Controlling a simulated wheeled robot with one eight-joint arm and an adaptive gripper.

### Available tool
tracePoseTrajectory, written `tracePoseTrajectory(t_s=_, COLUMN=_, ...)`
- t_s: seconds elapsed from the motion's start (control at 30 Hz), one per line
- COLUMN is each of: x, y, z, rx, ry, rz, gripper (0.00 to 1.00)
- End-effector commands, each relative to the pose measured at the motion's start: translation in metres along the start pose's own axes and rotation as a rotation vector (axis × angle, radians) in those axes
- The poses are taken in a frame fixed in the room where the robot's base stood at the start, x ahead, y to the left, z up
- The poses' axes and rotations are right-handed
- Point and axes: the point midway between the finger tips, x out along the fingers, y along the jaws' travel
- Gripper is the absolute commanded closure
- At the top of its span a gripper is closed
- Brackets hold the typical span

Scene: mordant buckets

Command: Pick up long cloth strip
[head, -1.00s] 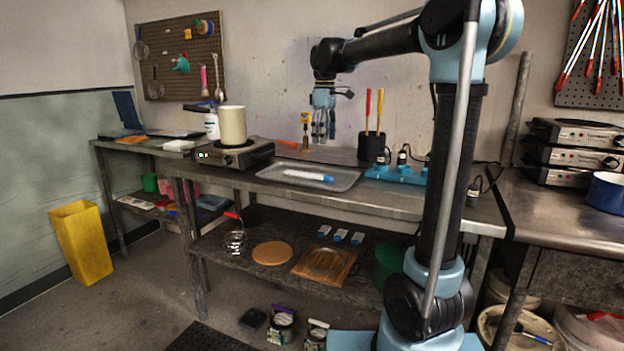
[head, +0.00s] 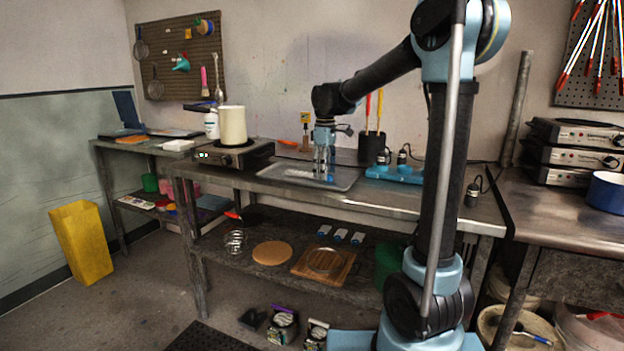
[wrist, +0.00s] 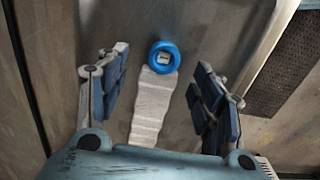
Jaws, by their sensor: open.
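The long cloth strip (wrist: 152,103) is white and ribbed, with a blue ring (wrist: 164,57) at its far end in the wrist view. It lies on a grey metal tray (head: 345,182) on the workbench; in the head view the strip (head: 300,173) is partly hidden by my gripper. My gripper (wrist: 157,98) is open, its two fingers on either side of the strip and apart from it. In the head view my gripper (head: 323,172) points down, low over the tray.
A hotplate (head: 232,154) with a cream pot (head: 232,125) stands left of the tray. A black holder (head: 371,149) with red and yellow handles and a blue rack (head: 395,174) stand to the right. The bench front edge (head: 340,202) is clear.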

Motion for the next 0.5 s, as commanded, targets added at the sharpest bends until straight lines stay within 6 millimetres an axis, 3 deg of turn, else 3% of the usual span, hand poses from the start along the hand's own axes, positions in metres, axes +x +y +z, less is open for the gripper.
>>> tracePoseTrajectory(t_s=0.33, x=0.0085, y=0.0003, z=0.0003, rx=0.001, ry=0.0, rz=0.0, gripper=0.39)
tracePoseTrajectory(t_s=0.37, x=0.0085, y=0.0004, z=0.0004, rx=0.001, ry=0.0, rz=0.0, gripper=0.41)
tracePoseTrajectory(t_s=0.5, x=0.0084, y=0.0006, z=0.0006, rx=0.001, ry=0.0, rz=0.0, gripper=0.73)
